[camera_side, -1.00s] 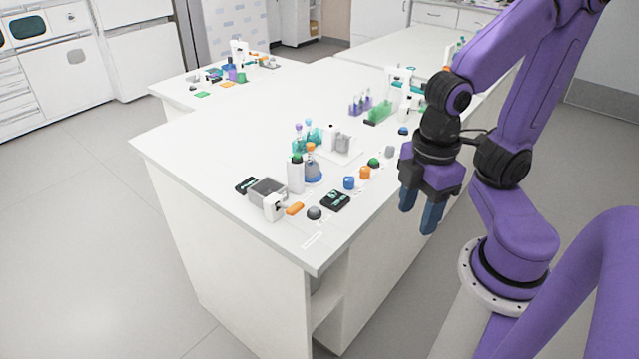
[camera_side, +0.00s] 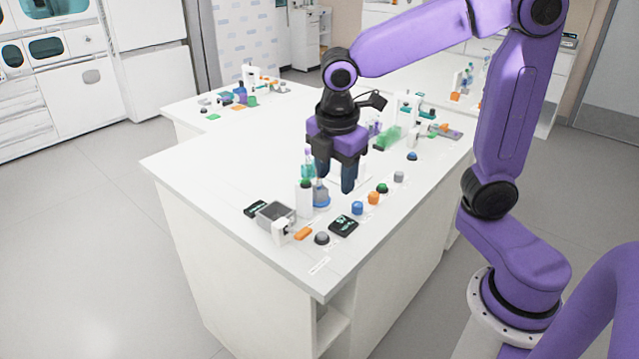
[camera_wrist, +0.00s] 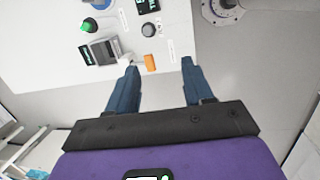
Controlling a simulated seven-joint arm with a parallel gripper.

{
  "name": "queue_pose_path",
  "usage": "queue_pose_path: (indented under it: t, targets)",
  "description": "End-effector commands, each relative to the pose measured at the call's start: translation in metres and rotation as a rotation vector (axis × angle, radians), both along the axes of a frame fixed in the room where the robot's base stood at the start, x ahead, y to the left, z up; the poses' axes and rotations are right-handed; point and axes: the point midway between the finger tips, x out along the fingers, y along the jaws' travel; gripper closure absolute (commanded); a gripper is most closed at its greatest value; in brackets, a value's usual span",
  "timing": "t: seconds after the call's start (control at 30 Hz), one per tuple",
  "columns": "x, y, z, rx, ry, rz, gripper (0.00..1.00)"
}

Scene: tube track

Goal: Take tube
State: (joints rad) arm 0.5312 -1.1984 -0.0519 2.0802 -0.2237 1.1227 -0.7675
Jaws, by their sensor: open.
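My gripper (camera_side: 334,184) is open and empty, with its two blue fingers pointing down above the near bench. In the wrist view the fingers (camera_wrist: 159,67) are spread apart with nothing between them. A teal tube-like item (camera_side: 308,164) stands just left of the fingers in the side view, partly hidden by them. Small purple tubes (camera_side: 375,129) stand farther back, right of my gripper, beside a green rack-like piece (camera_side: 388,137). I cannot tell which one is the task's tube. The wrist view shows no clear tube.
A white bottle with a green cap (camera_side: 304,198) and a blue-based flask (camera_side: 322,199) stand below my gripper. A grey box device (camera_side: 276,214), an orange block (camera_wrist: 150,61), a black pad (camera_side: 343,225) and several coloured knobs lie near the front.

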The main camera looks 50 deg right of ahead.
Motion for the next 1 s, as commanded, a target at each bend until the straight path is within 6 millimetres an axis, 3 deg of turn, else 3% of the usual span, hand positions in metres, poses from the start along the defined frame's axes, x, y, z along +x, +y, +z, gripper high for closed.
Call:
queue_pose_path:
  t: [0.2,0.4,0.73,1.0]
  targets:
    - [0.061,-0.02,0.017,-0.107,0.02,0.121,0.49]
    - [0.101,-0.046,0.03,-0.197,0.061,0.215,0.49]
    - [0.123,-0.069,0.034,-0.255,0.103,0.275,0.49]
    - [0.126,-0.086,-0.008,-0.255,0.107,0.274,0.49]
